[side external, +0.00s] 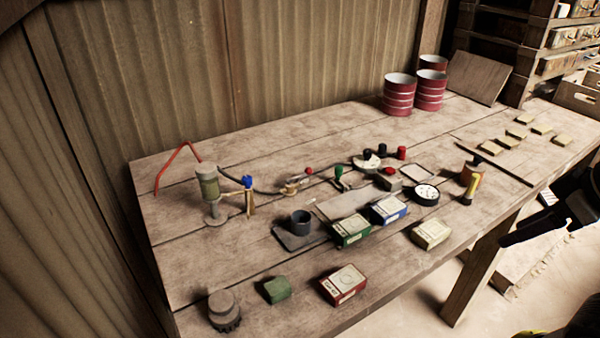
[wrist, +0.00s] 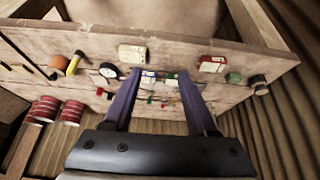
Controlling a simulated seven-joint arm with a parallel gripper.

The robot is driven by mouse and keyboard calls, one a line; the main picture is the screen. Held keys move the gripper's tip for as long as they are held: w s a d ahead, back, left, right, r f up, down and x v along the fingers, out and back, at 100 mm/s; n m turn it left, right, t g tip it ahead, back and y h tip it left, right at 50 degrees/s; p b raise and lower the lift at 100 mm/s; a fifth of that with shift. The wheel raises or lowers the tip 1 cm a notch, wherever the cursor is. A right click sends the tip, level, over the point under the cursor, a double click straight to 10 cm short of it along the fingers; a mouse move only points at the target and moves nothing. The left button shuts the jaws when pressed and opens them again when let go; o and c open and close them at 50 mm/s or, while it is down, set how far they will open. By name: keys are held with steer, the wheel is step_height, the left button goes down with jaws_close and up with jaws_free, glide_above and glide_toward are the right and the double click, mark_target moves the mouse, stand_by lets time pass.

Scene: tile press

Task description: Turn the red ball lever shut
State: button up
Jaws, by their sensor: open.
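The red ball lever (side external: 308,171) shows in the side external view as a small red knob on a brass valve (side external: 292,187), near the middle of the table. A dark hose runs to the valve. My gripper (side external: 524,220) is off the right front side of the table, well apart from the lever. In the wrist view my gripper (wrist: 160,74) has its two purple fingers spread with nothing held between them. Small red spots show beyond the fingers there, but I cannot tell which is the lever's ball.
A green-handled lever (side external: 339,174) stands right of the red one. A grey pump (side external: 209,195) with a blue-topped valve (side external: 248,184) is to its left. Boxes (side external: 352,231), a grey cup (side external: 300,222) and a round gauge (side external: 426,193) stand in front. Red tins (side external: 398,95) are behind.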

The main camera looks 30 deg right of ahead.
steer(key=w+r+n, duration=0.5)
steer(key=r, duration=0.3)
steer(key=w+r+n, duration=0.5)
steer(key=r, duration=0.3)
steer(key=w+r+n, duration=0.3)
steer(key=w+r, duration=0.1)
steer(key=w, duration=0.3)
steer(key=n+g, duration=0.3)
steer(key=n, duration=0.4)
glide_above(309, 168)
steer(key=s, duration=0.3)
steer(key=s+f+x, duration=0.1)
steer(key=s+x, duration=0.1)
steer(key=x, duration=0.9)
steer(key=s+x, duration=0.3)
steer(key=x, duration=2.2)
steer(key=shift+s, duration=0.1)
